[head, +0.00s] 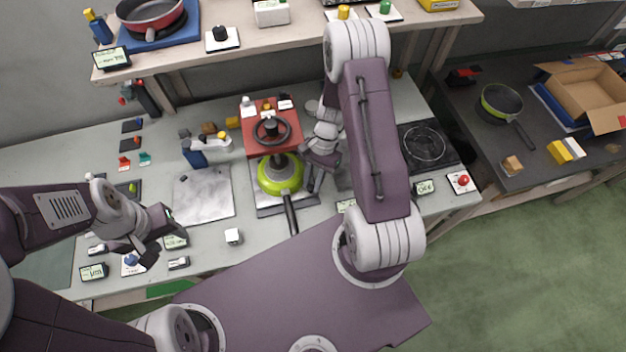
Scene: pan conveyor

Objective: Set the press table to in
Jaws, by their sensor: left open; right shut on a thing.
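The press (255,140) is a red block with a black handwheel (272,129) on top, at the middle of the workbench. The press table (306,199) is a light metal plate in front of it. A lime-green pan (279,186) sits on the plate, its back part close under the press's dark stamp, its handle pointing to the front. My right gripper (314,186) reaches down at the plate's right side and is shut on a part there, seemingly the press table; the fingers hide the grip. My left gripper (152,247) is open and empty over the front left of the bench.
A pale marble-like slab (203,194) lies left of the press, with a blue bottle-like item (195,154) behind it. A black hob (424,145) is to the right. A shelf with a red pan (150,12) runs along the back.

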